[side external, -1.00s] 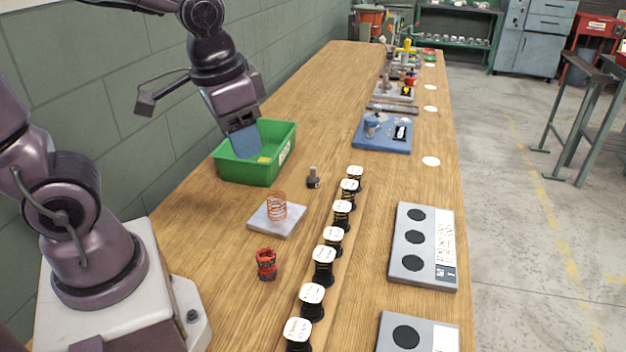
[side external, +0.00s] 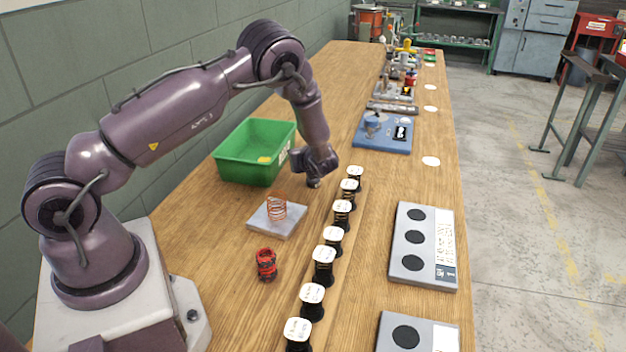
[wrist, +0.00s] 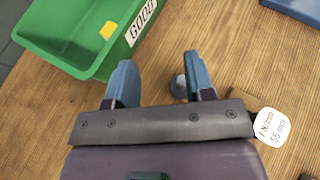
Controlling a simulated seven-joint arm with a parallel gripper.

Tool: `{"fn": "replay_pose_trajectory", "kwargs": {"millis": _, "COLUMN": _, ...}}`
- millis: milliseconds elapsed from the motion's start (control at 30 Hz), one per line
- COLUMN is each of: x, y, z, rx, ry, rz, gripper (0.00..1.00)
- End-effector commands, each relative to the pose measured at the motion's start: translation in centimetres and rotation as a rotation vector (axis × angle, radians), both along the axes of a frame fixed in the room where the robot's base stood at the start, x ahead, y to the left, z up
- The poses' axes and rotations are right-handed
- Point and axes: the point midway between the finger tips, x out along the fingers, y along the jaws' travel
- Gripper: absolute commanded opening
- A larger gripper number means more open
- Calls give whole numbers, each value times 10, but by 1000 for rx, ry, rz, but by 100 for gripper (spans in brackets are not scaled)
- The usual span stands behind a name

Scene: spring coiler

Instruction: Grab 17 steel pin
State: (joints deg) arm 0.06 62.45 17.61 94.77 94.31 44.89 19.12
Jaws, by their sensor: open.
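The steel pin (side external: 314,183) stands on the wooden bench right of the green bin, mostly hidden behind my gripper (side external: 318,172) in the side view. In the wrist view, the round grey top of what looks like the pin (wrist: 178,85) shows just at the inner side of the right finger, partly covered by it. My gripper (wrist: 160,75) is open, with its two blue fingers apart, low above the bench. The pin is nearer the right finger than the left. I cannot tell whether finger and pin touch.
The green bin (side external: 232,170) is close to the left of my gripper. A row of labelled springs (side external: 333,235) runs along the right. A copper spring on a plate (side external: 262,226) and a red part (side external: 266,264) lie nearer. A blue fixture (side external: 372,145) stands farther back.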

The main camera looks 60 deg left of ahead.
Motion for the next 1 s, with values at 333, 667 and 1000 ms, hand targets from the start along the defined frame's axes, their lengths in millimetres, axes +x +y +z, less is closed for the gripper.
{"fn": "replay_pose_trajectory", "kwargs": {"millis": 333, "x": 25, "y": -2, "z": -7, "rx": 56, "ry": 70, "rz": -147, "gripper": 49}}
{"fn": "replay_pose_trajectory", "kwargs": {"millis": 667, "x": 24, "y": -2, "z": -49, "rx": 54, "ry": 68, "rz": -145, "gripper": 49}}
{"fn": "replay_pose_trajectory", "kwargs": {"millis": 1000, "x": 34, "y": 24, "z": -69, "rx": 56, "ry": 63, "rz": -143, "gripper": 49}}
